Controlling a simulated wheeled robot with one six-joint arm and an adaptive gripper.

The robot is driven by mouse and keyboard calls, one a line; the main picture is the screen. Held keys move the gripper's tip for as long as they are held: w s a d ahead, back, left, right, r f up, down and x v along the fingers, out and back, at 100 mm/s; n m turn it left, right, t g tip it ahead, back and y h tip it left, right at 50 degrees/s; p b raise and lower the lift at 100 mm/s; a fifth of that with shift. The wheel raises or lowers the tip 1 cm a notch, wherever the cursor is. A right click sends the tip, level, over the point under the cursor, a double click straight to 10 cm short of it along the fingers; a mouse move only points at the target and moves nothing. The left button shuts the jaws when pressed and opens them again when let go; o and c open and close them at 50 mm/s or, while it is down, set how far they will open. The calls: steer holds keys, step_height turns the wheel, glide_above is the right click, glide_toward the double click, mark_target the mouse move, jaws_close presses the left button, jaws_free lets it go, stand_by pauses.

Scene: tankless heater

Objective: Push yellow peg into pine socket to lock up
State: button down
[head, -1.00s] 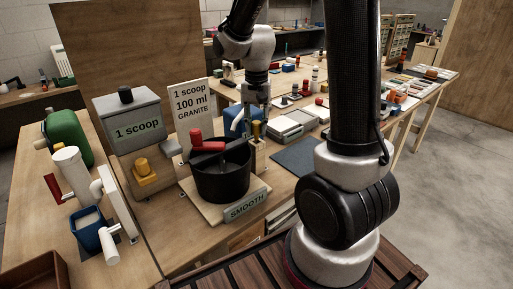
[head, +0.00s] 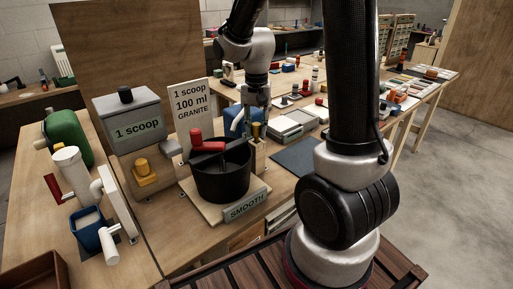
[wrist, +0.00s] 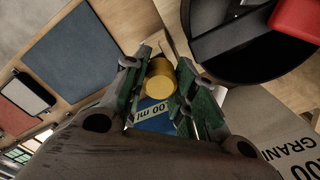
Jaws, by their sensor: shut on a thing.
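The yellow peg (head: 256,131) stands upright above the pale pine socket (head: 259,157), just right of the black pot. The peg's round yellow top (wrist: 160,78) shows between the two fingers in the wrist view. My gripper (head: 257,113) reaches down from above and is shut on the peg. In the wrist view my gripper (wrist: 157,75) has one green-and-dark finger on each side of the peg. The peg's lower end and the socket's opening are hidden, so I cannot tell how deep the peg sits.
The black pot (head: 222,178) with its red-knobbed bar (head: 196,137) stands close left of the socket. A blue container (head: 236,122) is behind the gripper. A dark mat (head: 297,155) lies flat to the right.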

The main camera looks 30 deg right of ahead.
steer(key=shift+f, duration=1.05)
stand_by(0.9)
steer(key=c, duration=1.1)
jaws_free()
steer(key=shift+r, duration=0.1)
